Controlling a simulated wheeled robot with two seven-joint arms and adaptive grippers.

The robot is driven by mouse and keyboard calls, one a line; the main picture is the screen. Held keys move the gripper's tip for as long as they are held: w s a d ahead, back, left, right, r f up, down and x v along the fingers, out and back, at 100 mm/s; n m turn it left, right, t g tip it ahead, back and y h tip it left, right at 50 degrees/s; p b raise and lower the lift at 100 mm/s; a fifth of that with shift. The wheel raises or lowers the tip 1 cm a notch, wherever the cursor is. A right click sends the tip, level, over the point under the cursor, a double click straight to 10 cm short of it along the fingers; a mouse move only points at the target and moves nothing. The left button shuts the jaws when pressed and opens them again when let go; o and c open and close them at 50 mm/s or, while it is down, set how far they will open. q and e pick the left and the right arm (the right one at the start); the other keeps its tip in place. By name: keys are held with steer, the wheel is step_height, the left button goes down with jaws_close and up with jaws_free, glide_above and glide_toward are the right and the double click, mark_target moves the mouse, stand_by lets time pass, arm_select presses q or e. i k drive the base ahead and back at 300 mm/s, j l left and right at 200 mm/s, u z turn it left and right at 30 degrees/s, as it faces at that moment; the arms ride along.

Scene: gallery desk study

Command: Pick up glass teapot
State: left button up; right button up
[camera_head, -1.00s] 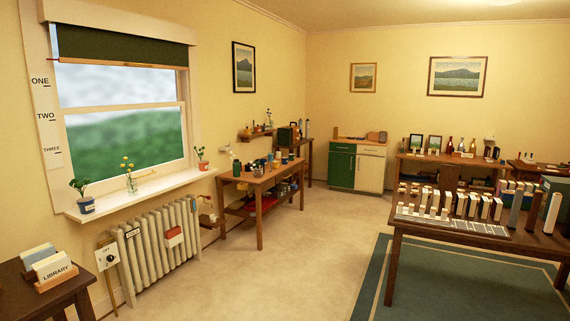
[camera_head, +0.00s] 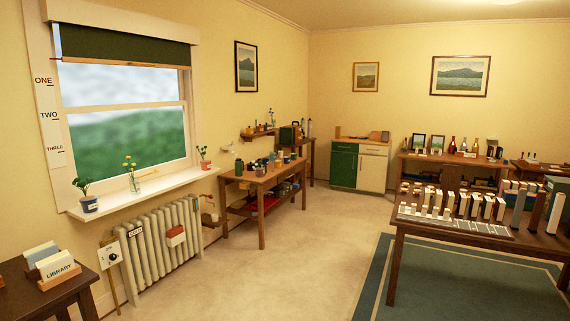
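I cannot make out a glass teapot for sure in this view. The wooden side table (camera_head: 262,181) by the left wall carries several small cups, jars and bottles, too small to tell apart. A green and cream cabinet (camera_head: 358,166) stands in the back corner with small things on top. The long back table (camera_head: 403,157) holds framed pictures and bottles. Neither of my grippers shows in the view.
A desk (camera_head: 407,227) with rows of upright blocks stands at the right on a teal rug (camera_head: 449,277). A radiator (camera_head: 160,246) is under the window. A small table with library cards (camera_head: 60,273) is at lower left. The carpet between is clear.

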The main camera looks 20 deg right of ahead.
mark_target(259, 173)
steer(key=i+l+z, duration=0.3)
steer(key=i, duration=0.45)
steer(key=i+l+z, duration=0.25)
steer(key=i, duration=0.5)
steer(key=i+z, duration=0.3)
steer(key=i, duration=0.45)
steer(key=i+l, duration=0.1)
steer(key=i, duration=2)
steer(key=i+u, duration=0.2)
steer(key=i, duration=0.3)
steer(key=i+l+u, duration=0.15)
steer(key=i, duration=0.3)
steer(key=i+l+u, duration=0.2)
steer(key=i, duration=0.25)
steer(key=i+l+u, duration=0.2)
steer(key=i, duration=0.25)
steer(key=l, duration=0.1)
